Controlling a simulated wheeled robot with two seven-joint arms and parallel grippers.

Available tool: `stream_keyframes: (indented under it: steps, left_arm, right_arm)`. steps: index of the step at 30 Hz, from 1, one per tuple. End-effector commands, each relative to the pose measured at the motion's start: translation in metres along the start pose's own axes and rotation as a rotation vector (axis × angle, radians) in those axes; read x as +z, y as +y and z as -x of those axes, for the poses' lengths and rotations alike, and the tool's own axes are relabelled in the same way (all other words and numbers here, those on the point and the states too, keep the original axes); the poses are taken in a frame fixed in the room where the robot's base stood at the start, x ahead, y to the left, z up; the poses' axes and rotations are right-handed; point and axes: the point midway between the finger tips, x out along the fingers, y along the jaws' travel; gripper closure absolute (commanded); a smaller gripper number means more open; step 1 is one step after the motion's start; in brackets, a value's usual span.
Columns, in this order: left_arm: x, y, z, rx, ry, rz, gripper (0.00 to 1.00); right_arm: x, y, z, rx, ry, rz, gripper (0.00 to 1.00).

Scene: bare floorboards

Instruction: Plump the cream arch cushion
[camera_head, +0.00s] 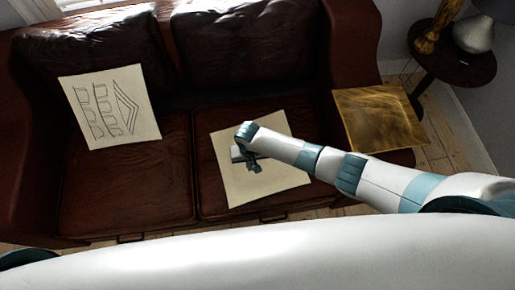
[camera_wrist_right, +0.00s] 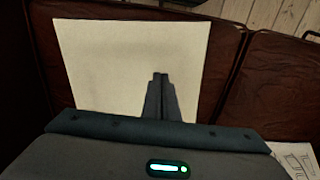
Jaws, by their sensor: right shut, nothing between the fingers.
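A square cream cushion with dark line drawings of arches (camera_head: 109,106) leans on the left part of the sofa; its drawn corner also shows in the right wrist view (camera_wrist_right: 297,152). A second cream cushion (camera_head: 275,187) lies on the right seat, and its visible face is plain, also in the right wrist view (camera_wrist_right: 95,65). My right gripper (camera_head: 253,167) is over this second cushion, pointing down at it. Its fingers (camera_wrist_right: 160,77) are shut together with nothing between them. I cannot tell whether the fingertips touch the cloth. My left gripper is out of view.
The dark brown leather sofa (camera_head: 130,195) fills most of the view. A gold patterned cushion (camera_head: 380,118) lies on its right arm. A round dark side table (camera_head: 455,68) with a golden figure (camera_head: 432,35) and a pale vase (camera_head: 474,36) stands at the upper right.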

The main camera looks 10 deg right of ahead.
Motion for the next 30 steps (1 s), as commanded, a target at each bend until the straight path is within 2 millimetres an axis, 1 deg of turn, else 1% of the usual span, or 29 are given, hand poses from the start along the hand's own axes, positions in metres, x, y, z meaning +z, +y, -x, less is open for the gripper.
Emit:
stream_keyframes:
  steps: [5, 30]
  left_arm:
    - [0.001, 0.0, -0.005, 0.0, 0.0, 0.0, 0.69]
    - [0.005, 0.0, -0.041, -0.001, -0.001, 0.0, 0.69]
  right_arm:
    - [0.0, 0.0, -0.007, 0.0, -0.001, 0.0, 1.0]
    - [0.0, 0.0, -0.056, -0.001, 0.0, 0.0, 1.0]
